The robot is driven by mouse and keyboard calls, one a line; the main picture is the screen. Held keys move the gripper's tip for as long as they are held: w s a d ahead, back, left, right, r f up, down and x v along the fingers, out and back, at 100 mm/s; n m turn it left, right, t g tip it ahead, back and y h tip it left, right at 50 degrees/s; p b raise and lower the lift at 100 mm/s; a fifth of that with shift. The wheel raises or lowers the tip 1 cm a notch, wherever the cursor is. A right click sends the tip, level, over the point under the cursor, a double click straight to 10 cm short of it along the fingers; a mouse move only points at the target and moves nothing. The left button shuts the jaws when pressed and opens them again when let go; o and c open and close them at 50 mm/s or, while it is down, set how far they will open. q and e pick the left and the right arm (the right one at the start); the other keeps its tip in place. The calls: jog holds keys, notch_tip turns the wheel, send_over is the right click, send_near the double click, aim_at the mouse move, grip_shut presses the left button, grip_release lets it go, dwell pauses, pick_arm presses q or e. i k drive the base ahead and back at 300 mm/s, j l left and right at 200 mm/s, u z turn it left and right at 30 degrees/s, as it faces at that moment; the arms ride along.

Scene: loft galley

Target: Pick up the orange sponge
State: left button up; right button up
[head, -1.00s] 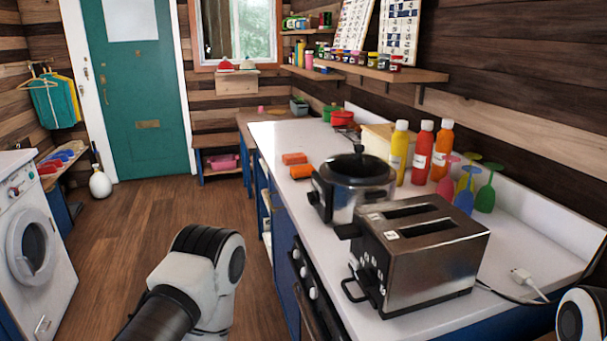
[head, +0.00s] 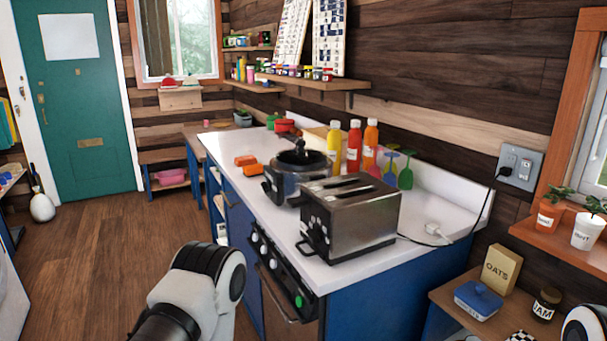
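Part of my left arm shows at the bottom centre, and a bit of my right arm shows at the bottom right corner. Neither gripper is in view.
A slow cooker (head: 285,181) and a steel toaster (head: 352,220) stand on the counter's near part. Sauce bottles (head: 354,148) and colored goblets (head: 405,178) stand behind them. The wooden floor (head: 95,265) left of the counter is clear.

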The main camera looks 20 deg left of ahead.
aim_at(249, 172)
jog(key=i+j+z, duration=0.15)
jog(key=j+z, duration=0.3)
jog(key=j, duration=0.15)
jog(key=j+z, duration=0.45)
jog(key=j, duration=0.2)
jog(key=j+z, duration=0.45)
jog(key=j, duration=0.2)
